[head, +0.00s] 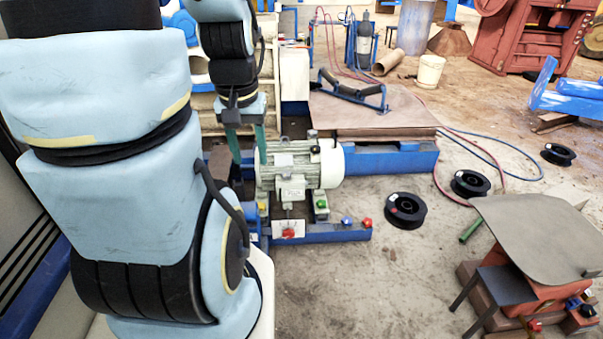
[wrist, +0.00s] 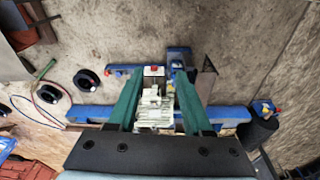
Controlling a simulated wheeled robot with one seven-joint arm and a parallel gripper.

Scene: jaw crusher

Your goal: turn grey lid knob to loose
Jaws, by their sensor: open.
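A pale grey-green motor (head: 328,165) with a light box on its front stands on a blue frame; the motor also shows in the wrist view (wrist: 153,112). I cannot clearly pick out a grey lid knob on it; it is too small or hidden. A red knob (head: 289,233) sits on a white plate in front of the motor, and it also shows in the wrist view (wrist: 154,69). My gripper (head: 250,160) has two green fingers, spread apart and empty, at the motor's left end in the head view. In the wrist view the motor appears between the fingers (wrist: 159,74).
Blue and red knobs (head: 367,222) sit on the blue beam's right end. Black reels (head: 405,210) lie on the floor to the right. A red stand with a grey sheet (head: 535,235) is at the lower right. Floor between is mostly clear.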

